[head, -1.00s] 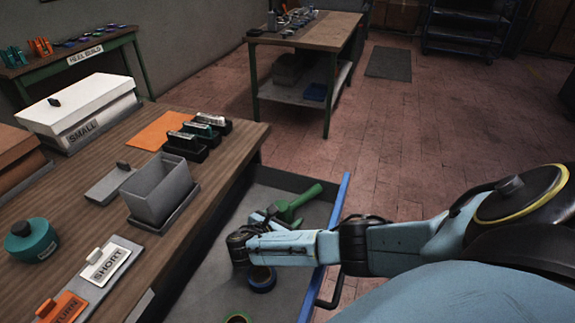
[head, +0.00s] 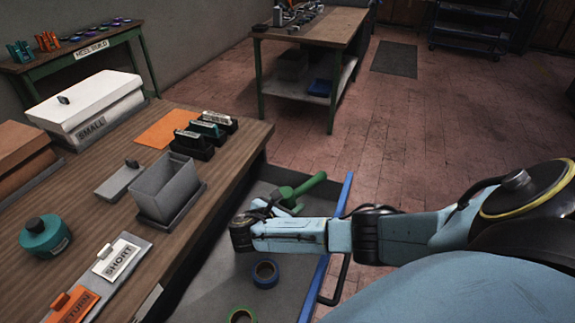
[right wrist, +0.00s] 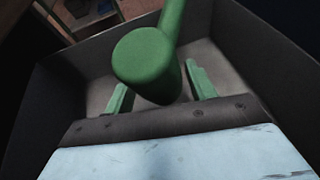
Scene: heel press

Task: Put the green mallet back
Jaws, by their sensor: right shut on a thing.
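The green mallet (head: 306,187) is at the open drawer (head: 215,272), with its handle pointing up and right toward the blue front edge. Its head shows large in the right wrist view (right wrist: 148,62), between the two green fingers. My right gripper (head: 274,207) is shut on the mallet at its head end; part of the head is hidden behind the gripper. I cannot tell whether the mallet touches the drawer floor. My left gripper is out of view.
A blue tape roll (head: 265,273) and a green roll (head: 241,316) lie in the drawer. The drawer's left part is clear.

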